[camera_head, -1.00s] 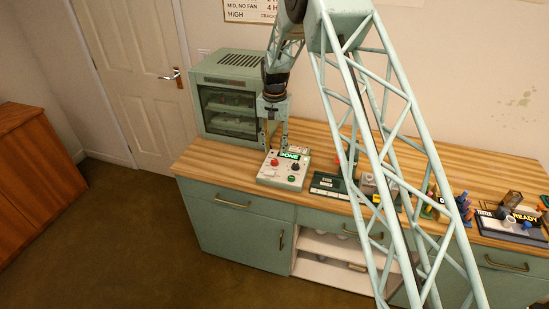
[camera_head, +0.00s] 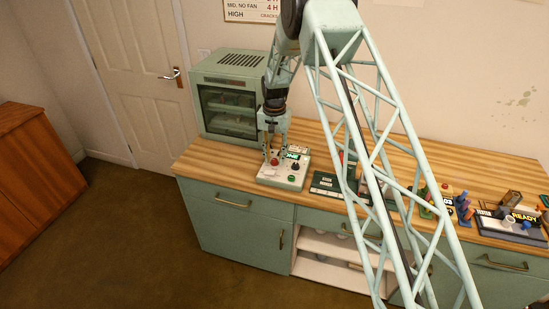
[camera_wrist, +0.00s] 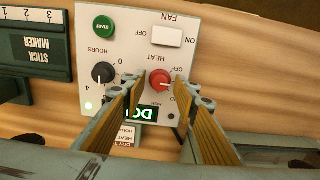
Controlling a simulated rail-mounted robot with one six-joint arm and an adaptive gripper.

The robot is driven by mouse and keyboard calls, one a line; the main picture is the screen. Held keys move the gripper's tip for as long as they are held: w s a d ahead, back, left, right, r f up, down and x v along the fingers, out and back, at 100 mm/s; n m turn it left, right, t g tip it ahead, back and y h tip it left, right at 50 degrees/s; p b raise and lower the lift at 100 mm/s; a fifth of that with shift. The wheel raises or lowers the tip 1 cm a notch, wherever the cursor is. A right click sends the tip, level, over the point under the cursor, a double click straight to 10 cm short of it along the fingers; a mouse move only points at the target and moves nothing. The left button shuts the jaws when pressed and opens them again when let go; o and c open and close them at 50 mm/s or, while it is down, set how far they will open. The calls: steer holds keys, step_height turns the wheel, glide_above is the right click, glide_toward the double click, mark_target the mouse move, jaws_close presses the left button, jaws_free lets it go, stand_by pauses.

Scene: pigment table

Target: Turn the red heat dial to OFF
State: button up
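The red heat dial (camera_wrist: 160,80) sits on the white control panel (camera_wrist: 138,48), upside down in the wrist view, with HEAT and OFF lettering beside it. Its pale pointer line points sideways in that view. In the head view the dial (camera_head: 274,162) is near the panel's left side. My gripper (camera_wrist: 161,97) is open. Its two fingers stand on either side of the dial, apart from each other, with their tips close to it. I cannot tell whether they touch it. In the head view my gripper (camera_head: 272,158) is low over the panel.
The panel also has a black hours knob (camera_wrist: 103,73), a green START button (camera_wrist: 103,29), a white fan switch (camera_wrist: 167,37) and a lit green display (camera_wrist: 141,113). The dark stick maker (camera_wrist: 32,46) stands beside it. A green oven (camera_head: 230,105) stands behind.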

steer(key=c, duration=0.7)
steer(key=shift+n+b, duration=0.3)
steer(key=shift+n, duration=0.2)
steer(key=n+b, duration=0.1)
steer(key=n, duration=0.2)
steer(key=shift+f+b, duration=0.1)
steer(key=shift+b, duration=0.2)
steer(key=shift+n+b, duration=0.8)
steer(key=shift+n, duration=1.7)
steer(key=o, duration=0.9)
